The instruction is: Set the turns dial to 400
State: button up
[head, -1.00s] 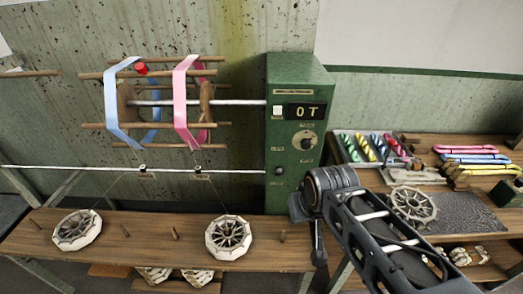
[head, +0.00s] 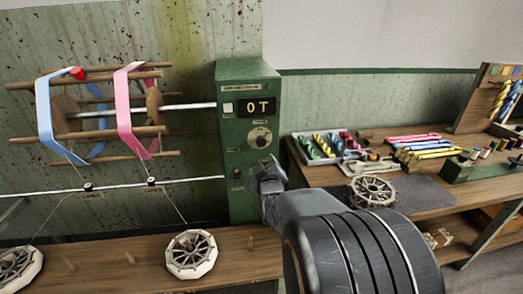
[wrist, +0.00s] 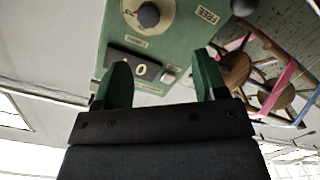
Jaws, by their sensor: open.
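The turns dial (head: 260,137) is a dark round knob on a pale plate, on the front of the green control box (head: 232,170). Above it the display (head: 257,106) reads "0 T". In the wrist view the dial (wrist: 149,14) is at the top, and the display (wrist: 139,66) shows below it. My gripper (wrist: 165,75) is open and empty, its two green-faced fingers apart, with the box face beyond them. In the head view my gripper (head: 268,172) is below the dial, in front of the box's lower part. Which number the dial points to is too small to tell.
A reel with blue (head: 45,120) and pink (head: 125,110) skeins is left of the box on a shaft. White spoked wheels (head: 190,254) stand on the low bench. At right, a table holds a tray of coloured skeins (head: 328,147) and a spoked wheel (head: 372,190).

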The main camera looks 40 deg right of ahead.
aim_at(262, 144)
jog(key=shift+h, duration=0.4)
jog(key=p+x, duration=0.1)
jog(key=x, duration=0.3)
jog(key=p+x, duration=0.1)
jog(key=x, duration=0.4)
jog(key=d+x, duration=0.1)
jog(key=x, duration=0.4)
jog(key=shift+s+r+p, duration=0.2)
jog(key=shift+r+p, duration=0.15)
jog(key=shift+p, duration=0.05)
jog(key=c, duration=0.9)
